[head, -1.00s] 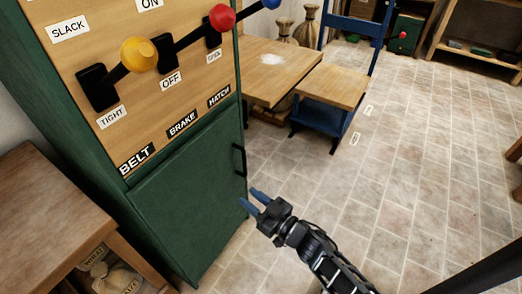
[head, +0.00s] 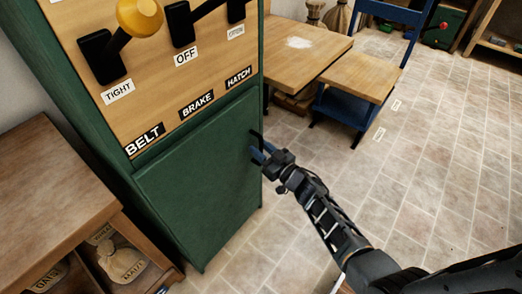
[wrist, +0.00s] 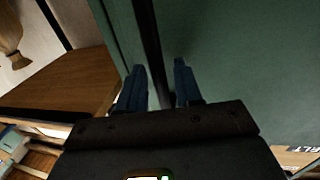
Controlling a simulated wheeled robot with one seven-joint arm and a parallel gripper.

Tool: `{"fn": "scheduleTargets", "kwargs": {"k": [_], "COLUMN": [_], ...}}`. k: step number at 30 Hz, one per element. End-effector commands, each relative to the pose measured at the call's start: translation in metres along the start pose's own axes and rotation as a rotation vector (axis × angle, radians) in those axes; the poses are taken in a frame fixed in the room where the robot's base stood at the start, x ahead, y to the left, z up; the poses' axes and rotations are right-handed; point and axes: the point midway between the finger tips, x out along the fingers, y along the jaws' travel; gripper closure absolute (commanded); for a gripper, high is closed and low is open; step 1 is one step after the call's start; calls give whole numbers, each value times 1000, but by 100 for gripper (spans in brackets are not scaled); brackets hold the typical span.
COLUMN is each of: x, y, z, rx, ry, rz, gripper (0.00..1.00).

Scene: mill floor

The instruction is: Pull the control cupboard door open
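The green control cupboard door (head: 200,170) is below the lever panel in the head view and looks closed. Its black upright handle (head: 254,138) is at the door's right edge, partly hidden by my fingers. My gripper (head: 261,155) is at the handle, with its blue fingertips close to the door. In the wrist view the handle bar (wrist: 149,35) runs between the two blue fingers of my gripper (wrist: 158,82). The fingers are apart, with a visible gap between the bar and the right finger.
A lever panel with BELT, BRAKE and HATCH labels (head: 185,75) is above the door. A wooden shelf unit with sacks (head: 50,185) stands at the left. A wooden table (head: 305,55) and blue-framed stand (head: 355,85) are behind.

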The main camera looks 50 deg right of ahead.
Motion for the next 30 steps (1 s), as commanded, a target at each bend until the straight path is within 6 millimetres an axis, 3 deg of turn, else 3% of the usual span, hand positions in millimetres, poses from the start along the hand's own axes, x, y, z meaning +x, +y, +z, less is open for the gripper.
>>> {"fn": "scheduleTargets", "kwargs": {"k": [8, 19, 30], "x": [2, 2, 2], "y": [0, 0, 0], "z": [0, 0, 0], "rx": [0, 0, 0], "ry": [-1, -1, -1], "rz": [1, 0, 0], "gripper": [65, 99, 100]}}
